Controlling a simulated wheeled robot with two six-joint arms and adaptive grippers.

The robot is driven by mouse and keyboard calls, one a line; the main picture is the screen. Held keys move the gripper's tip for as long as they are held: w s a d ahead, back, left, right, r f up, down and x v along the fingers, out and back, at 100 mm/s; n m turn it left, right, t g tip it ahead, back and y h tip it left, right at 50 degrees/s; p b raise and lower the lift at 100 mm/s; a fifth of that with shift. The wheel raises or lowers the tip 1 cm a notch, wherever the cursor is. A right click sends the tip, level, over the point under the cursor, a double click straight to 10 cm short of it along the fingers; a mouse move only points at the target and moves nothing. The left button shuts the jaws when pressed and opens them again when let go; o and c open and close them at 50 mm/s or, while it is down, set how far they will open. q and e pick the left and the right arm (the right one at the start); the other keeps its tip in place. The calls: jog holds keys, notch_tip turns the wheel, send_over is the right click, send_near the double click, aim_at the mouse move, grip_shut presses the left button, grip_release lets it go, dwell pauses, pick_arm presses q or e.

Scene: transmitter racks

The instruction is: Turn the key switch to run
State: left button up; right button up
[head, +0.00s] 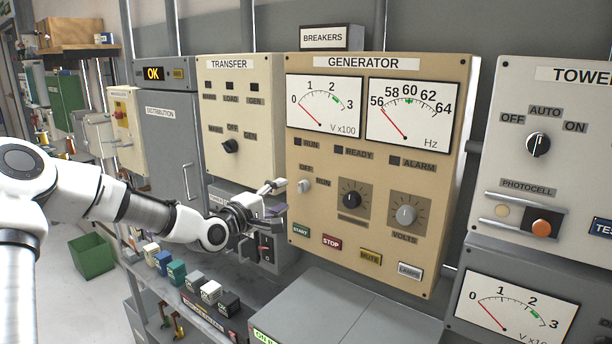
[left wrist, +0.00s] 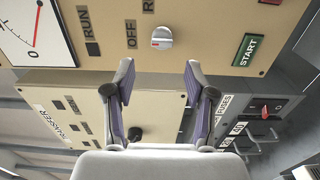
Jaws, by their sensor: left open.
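The key switch (head: 304,186) is a small light grey knob on the beige generator panel (head: 455,150), with OFF above it and RUN to its right. In the left wrist view, the knob (left wrist: 162,37) shows a red mark pointing towards the OFF label (left wrist: 131,35). My left gripper (head: 277,197) is just left of the knob in the head view. In the left wrist view, the open fingers (left wrist: 159,78) have nothing between them, and the knob sits beyond the tips, apart from them. My right gripper is not in view.
START (head: 301,230) and STOP (head: 332,242) buttons sit below the key switch. A black dial (head: 353,198) is to its right. The transfer panel (head: 265,85) stands left, with breakers (head: 266,247) under my gripper. A grey cabinet top (head: 345,310) juts out below.

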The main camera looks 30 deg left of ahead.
aim_at(299, 188)
pick_arm(q)
jog(key=w+p, duration=0.1)
jog(key=w, duration=0.3)
jog(key=w+d+p, duration=0.1)
jog(key=w, duration=0.2)
jog(key=shift+p, duration=0.3)
jog(key=shift+w+f, duration=0.15)
grip_shut()
